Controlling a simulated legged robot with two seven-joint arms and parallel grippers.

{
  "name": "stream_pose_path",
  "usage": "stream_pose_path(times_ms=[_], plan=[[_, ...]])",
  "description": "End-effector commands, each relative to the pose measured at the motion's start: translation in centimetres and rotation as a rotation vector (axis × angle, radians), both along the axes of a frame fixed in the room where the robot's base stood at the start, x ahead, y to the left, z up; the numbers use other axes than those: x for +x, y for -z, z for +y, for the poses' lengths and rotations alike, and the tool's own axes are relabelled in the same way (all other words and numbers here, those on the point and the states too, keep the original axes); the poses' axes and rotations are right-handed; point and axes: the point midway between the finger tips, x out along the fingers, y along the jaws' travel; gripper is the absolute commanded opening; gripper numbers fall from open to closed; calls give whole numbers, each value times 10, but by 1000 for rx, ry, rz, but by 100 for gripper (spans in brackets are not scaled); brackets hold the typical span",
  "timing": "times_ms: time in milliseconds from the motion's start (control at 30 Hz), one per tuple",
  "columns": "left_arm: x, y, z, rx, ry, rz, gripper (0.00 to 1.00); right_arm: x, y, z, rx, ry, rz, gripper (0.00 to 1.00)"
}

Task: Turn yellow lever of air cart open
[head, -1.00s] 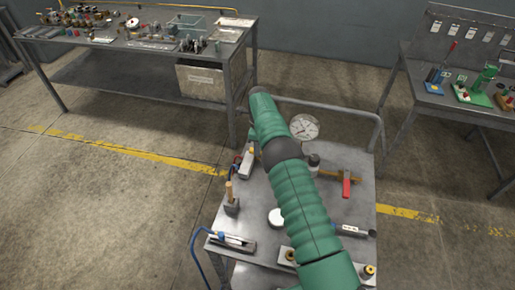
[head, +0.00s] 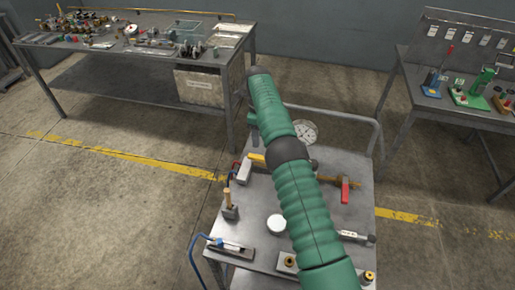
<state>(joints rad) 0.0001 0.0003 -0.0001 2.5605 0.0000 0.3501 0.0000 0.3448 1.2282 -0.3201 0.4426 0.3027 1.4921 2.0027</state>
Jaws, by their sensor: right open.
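The cart top (head: 240,190) stands in front of me with fittings on it. A yellow lever (head: 257,159) shows at its far left part, just left of my right arm's dark elbow joint. What it is mounted on is mostly hidden by my arm. My green right arm crosses over the cart from the lower right. My right gripper (head: 253,127) shows only in part below the far end of this arm, beyond the yellow lever and apart from it in the picture. It is open, and its fingers are hard to make out. My left gripper is not in view.
A round gauge (head: 305,132) stands at the cart's far side, partly behind my arm. Workbenches stand behind at left (head: 150,104) and right (head: 430,104).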

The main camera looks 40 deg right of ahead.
Motion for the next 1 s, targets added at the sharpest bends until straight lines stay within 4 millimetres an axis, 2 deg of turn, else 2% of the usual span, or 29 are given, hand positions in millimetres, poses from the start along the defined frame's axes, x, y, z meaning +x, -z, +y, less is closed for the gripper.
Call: stream_pose_path(times_ms=[33, 100, 200, 367, 867, 1000], plan=[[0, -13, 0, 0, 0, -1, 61, 0, -22, -2, -2, 1, -3, 44], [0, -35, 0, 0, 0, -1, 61, 1, -47, -2, 0, 1, 0, 44], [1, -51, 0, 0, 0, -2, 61, 0, -63, -2, 1, 2, 3, 44], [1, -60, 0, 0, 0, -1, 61, 0, -70, -3, 1, 2, 4, 44], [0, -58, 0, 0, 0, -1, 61, 0, -68, -2, 1, -4, 2, 44], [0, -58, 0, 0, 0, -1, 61, 3, -78, 4, 1, -125, -19, 44]])
